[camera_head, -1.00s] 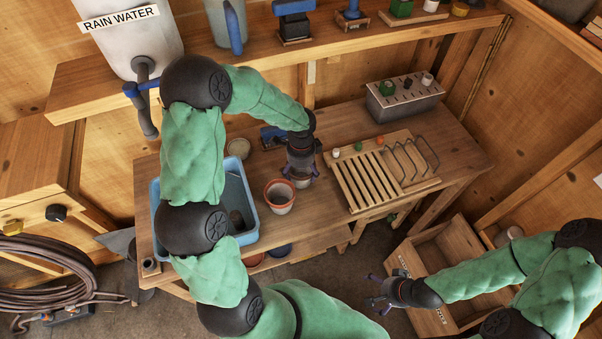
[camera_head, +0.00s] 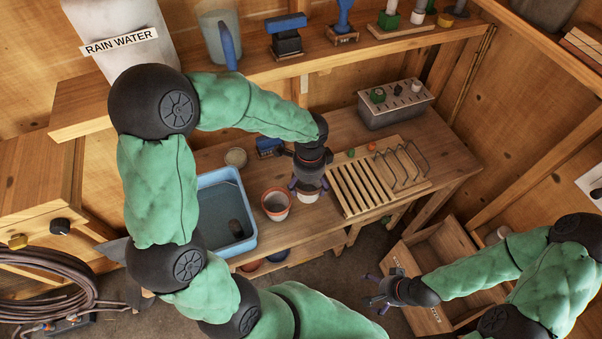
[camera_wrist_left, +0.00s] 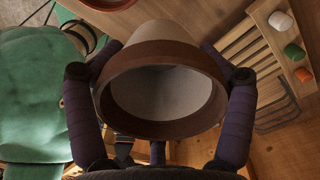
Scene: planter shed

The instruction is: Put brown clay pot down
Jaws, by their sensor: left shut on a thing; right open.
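My left gripper (camera_head: 308,186) is shut on a brown clay pot (camera_head: 307,195), above or at the workbench by the slatted rack's left end. In the left wrist view, the brown clay pot (camera_wrist_left: 160,118) fills the middle, its wide rim towards the camera and pale inside showing, with fingers on both sides. I cannot tell whether its base touches the bench. My right gripper (camera_head: 374,291) is open and empty, low at the right in front of the bench, near the wooden crate.
Another clay pot (camera_head: 276,204) stands just left of the held one. A blue tub (camera_head: 250,213) is further left. The slatted rack (camera_head: 343,207) with wire loops is close on the right. A grey block with holes (camera_head: 372,116) stands behind. The wooden crate (camera_head: 460,237) is below.

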